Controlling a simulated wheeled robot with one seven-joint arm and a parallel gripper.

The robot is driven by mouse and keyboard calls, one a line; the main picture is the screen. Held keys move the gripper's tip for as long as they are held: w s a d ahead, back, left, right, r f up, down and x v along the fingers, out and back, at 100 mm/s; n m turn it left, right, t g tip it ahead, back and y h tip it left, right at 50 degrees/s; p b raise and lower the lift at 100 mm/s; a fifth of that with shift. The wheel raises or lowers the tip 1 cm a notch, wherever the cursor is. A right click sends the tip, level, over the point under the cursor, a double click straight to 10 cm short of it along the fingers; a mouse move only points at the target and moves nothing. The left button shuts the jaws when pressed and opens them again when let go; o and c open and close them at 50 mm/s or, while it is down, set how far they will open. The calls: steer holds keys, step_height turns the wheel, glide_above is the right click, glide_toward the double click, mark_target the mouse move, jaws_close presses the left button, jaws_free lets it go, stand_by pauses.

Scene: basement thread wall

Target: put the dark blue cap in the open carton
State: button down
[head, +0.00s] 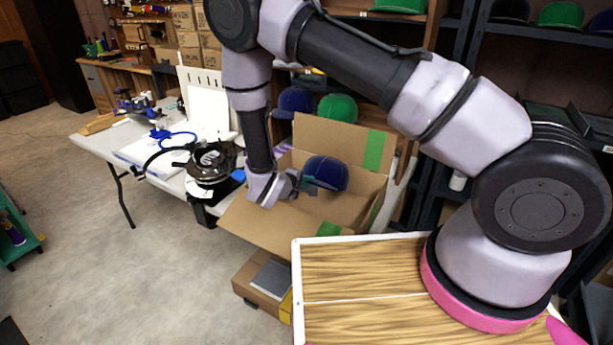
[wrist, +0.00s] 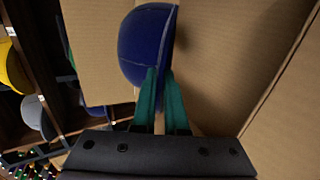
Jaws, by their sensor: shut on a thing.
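The dark blue cap (head: 326,173) is at the open carton in the head view, in front of its back wall. It also shows in the wrist view (wrist: 143,45), at the tips of the green fingers. My gripper (head: 306,182) is shut on the cap, reaching in from the left; its fingers also show in the wrist view (wrist: 162,90). The open carton (head: 268,226) has its flaps spread, with green tape on them. Cardboard lies behind and beside the cap in the wrist view. I cannot tell whether the cap touches the carton floor.
Another blue cap (head: 295,102) and a green cap (head: 338,108) sit behind the carton. A white table (head: 95,139) with a round black machine (head: 211,163) stands to the left. A smaller box (head: 262,276) is on the floor in front. Shelves with caps stand behind.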

steer(key=shift+w+d+f, duration=0.1)
steer(key=shift+f, duration=0.25)
steer(key=c, duration=0.9)
jaws_free()
steer(key=v, duration=1)
steer(key=shift+s+r, duration=0.2)
steer(key=shift+s, duration=0.1)
